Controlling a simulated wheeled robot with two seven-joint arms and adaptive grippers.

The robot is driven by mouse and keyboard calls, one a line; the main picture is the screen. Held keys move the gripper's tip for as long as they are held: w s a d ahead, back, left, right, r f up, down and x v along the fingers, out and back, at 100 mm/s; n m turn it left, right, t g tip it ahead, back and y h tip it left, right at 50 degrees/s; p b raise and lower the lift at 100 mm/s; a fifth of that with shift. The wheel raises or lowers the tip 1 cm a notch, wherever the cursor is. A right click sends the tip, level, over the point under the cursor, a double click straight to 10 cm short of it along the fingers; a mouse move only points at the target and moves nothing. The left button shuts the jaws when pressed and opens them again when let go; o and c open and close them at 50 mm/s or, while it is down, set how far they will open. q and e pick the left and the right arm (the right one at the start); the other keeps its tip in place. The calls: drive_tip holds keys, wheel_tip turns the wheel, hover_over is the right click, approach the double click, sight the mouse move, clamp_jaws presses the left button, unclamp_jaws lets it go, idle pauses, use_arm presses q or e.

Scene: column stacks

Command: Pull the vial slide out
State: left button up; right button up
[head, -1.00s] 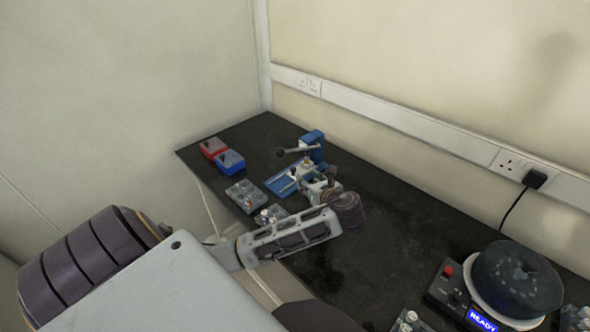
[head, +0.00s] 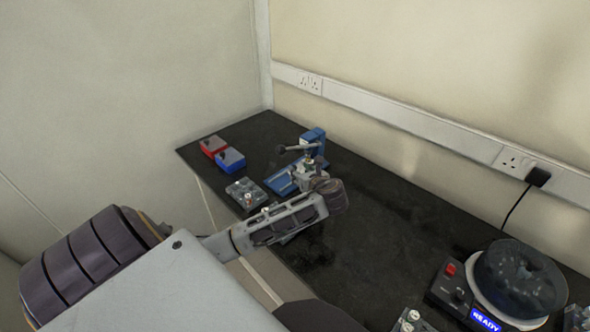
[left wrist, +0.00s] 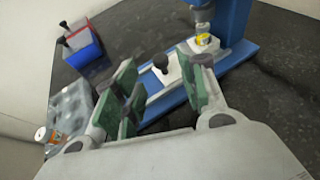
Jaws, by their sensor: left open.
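The blue press (head: 313,142) stands on the bench with a lever at its top; it also shows in the left wrist view (left wrist: 232,22). The vial slide (left wrist: 170,72), pale with a black knob, lies along the press's blue base. My left gripper (head: 312,178) is at the press's near side. In the left wrist view its green-padded fingers (left wrist: 163,86) are open and empty, with the knob just beyond and between them. My right gripper is not in view.
Red (head: 213,146) and blue (head: 231,160) bins stand at the bench's far left. A grey vial rack (head: 246,192) sits near the front edge, close to my left arm. A round dark-topped device (head: 517,280) with a lit display stands at right. The bench's middle is clear.

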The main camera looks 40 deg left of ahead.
sight(302, 165)
use_arm(q)
drive_tip(key=x, duration=0.5)
drive_tip(key=shift+b, duration=0.3)
drive_tip(key=shift+w+a+f, duration=0.1)
drive_tip(key=shift+a+f, duration=0.05)
drive_tip(key=shift+a, duration=0.2)
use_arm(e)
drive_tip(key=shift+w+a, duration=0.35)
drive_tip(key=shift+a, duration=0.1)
use_arm(q)
drive_tip(key=shift+c, duration=0.2)
drive_tip(key=c, duration=0.7)
clamp_jaws()
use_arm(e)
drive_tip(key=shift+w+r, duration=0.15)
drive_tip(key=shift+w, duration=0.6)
